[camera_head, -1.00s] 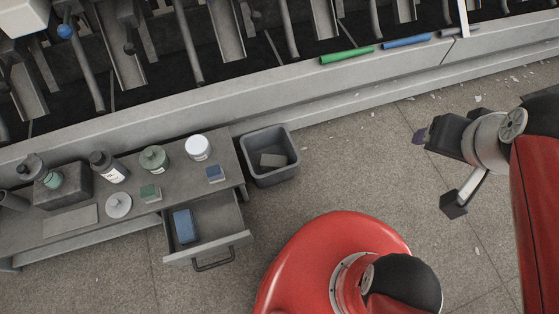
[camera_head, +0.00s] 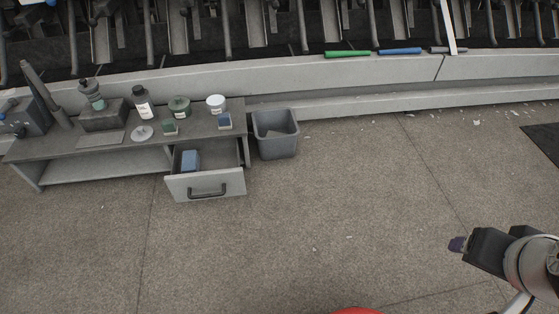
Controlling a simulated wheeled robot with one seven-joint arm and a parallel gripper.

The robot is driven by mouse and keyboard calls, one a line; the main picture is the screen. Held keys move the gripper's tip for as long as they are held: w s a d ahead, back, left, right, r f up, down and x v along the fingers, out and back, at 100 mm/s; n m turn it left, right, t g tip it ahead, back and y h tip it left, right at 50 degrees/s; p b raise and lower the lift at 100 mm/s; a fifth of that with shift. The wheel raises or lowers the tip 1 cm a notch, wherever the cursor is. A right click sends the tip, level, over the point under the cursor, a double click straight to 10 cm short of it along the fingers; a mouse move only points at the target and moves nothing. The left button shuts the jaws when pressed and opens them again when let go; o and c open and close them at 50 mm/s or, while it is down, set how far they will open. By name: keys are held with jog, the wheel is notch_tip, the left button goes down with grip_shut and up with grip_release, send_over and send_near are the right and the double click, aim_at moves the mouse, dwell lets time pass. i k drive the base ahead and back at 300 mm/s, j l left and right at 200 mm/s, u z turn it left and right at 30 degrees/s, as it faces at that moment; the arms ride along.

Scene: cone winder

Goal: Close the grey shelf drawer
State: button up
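The grey shelf drawer (camera_head: 207,185) stands pulled out from the right part of the low grey shelf (camera_head: 60,150). Its front has a dark bar handle (camera_head: 207,192). A blue block (camera_head: 190,160) lies inside it at the left. My gripper (camera_head: 457,243) is at the lower right, far from the drawer, with open floor between them.
A grey bin (camera_head: 275,135) stands just right of the shelf. Bottles, jars and small blocks stand on the shelf top. The machine's pale base ledge (camera_head: 330,90) runs behind. A dark mat (camera_head: 545,140) lies at the far right. The floor before the drawer is clear.

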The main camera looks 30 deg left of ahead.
aim_at(220, 175)
jog(key=u, duration=2.1)
jog(key=i+l, duration=0.2)
jog(key=i, duration=0.15)
jog(key=i+l+z, duration=0.1)
jog(key=i, duration=0.25)
jog(key=l, duration=0.1)
